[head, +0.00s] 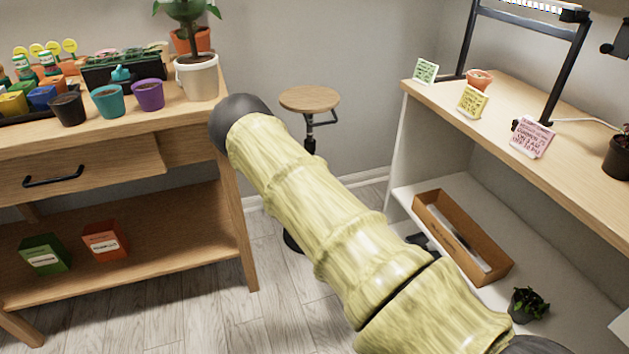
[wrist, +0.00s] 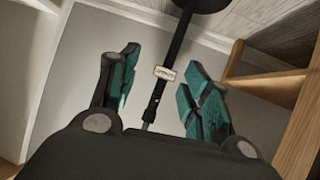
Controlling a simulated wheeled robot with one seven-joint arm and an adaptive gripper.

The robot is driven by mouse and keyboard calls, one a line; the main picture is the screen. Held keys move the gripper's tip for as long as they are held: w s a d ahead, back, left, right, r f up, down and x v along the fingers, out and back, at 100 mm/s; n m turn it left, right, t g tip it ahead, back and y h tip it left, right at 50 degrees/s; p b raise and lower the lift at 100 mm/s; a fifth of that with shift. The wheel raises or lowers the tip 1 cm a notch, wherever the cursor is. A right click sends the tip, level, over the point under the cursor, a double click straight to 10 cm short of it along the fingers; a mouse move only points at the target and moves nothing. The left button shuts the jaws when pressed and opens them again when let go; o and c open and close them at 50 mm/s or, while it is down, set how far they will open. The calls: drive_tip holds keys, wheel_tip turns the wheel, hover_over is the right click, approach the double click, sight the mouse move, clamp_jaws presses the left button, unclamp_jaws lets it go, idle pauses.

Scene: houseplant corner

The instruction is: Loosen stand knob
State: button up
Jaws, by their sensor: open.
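The stand has a round wooden top (head: 310,98) on a black post, with a bent black handle-like knob (head: 325,120) at the collar just under the top. My arm hides most of the lower post. The knob cannot be made out in the wrist view. My gripper is not visible in the head view.
A wooden bench (head: 195,125) with several pots stands at the left. At the right is a shelf unit (head: 560,150) with cards and small pots on top and a wooden box (head: 462,238) below. Wall and floor lie around the stand between them.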

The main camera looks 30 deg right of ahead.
drive_tip(key=w+d+r+t+b, duration=0.1)
drive_tip(key=w+d+t+b, duration=0.1)
drive_tip(key=w+b, duration=0.3)
drive_tip(key=w+d+r+t+b, duration=0.2)
drive_tip(key=w+b, duration=0.3)
drive_tip(key=w, duration=0.8)
drive_tip(key=w+d+r+n+t+y+b, duration=0.1)
drive_tip(key=w+d+r+t+b, duration=0.1)
drive_tip(key=w+b, duration=0.4)
drive_tip(key=w+d, duration=0.1)
drive_tip(key=w, duration=0.3)
drive_tip(key=shift+d+r+t, duration=0.15)
drive_tip(key=shift+r+t, duration=0.05)
drive_tip(key=shift+t, duration=0.1)
drive_tip(key=shift+s, duration=0.1)
drive_tip(key=c, duration=1)
drive_tip(key=shift+c, duration=0.2)
